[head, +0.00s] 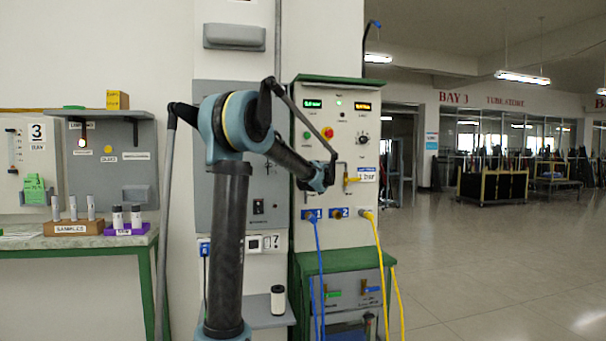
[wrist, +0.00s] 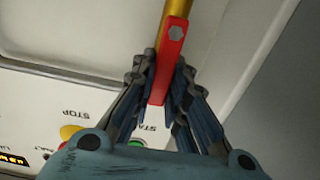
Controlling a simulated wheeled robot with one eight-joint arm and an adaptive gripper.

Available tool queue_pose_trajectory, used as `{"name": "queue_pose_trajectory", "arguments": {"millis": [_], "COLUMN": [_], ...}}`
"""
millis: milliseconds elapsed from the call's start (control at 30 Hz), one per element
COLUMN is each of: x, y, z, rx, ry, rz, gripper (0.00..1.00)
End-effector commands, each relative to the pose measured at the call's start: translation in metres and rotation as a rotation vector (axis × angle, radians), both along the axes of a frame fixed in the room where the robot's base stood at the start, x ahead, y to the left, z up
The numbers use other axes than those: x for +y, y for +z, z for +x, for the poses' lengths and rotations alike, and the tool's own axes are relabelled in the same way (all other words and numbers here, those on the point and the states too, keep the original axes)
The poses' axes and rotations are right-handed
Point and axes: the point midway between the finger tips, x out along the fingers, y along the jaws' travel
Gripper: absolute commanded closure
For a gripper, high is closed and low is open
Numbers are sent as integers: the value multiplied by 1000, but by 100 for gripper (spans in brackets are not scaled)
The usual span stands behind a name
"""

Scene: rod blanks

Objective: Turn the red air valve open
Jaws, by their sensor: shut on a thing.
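The red air valve's flat lever (wrist: 172,48) shows in the wrist view, with a pale hex nut near its upper end. It sits on a brass-yellow pipe (wrist: 179,8) and runs roughly in line with it. My gripper (wrist: 166,68) has its fingers on both sides of the lever and is shut on it. The lever's lower end shows between the fingers. In the head view, my wrist is in front of the control panel (head: 312,177), beside a yellow pipe fitting (head: 351,181); my arm hides the fingertips and lever there.
A yellow-and-red stop button (wrist: 70,132) and a green start button (wrist: 137,143) are near my gripper. Blue (head: 318,260) and yellow (head: 378,245) hoses hang below the panel. A bench (head: 95,240) with samples stands left. The floor at right is open.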

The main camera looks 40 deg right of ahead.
Motion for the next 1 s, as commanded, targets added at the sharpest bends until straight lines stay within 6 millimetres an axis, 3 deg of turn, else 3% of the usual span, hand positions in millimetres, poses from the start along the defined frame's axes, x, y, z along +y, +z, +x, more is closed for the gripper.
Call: {"name": "queue_pose_trajectory", "arguments": {"millis": [267, 300, 367, 767, 1000], "x": [0, 0, 0, 0, 9], "y": [-2, -2, -2, -1, -1], "z": [-2, -2, -2, -5, -34], "rx": [3, 3, 3, 1, 1], "ry": [0, 0, 0, -2, -5], "rz": [-3, -3, -2, -1, -1], "gripper": [100, 77, 65, 65, 65]}}
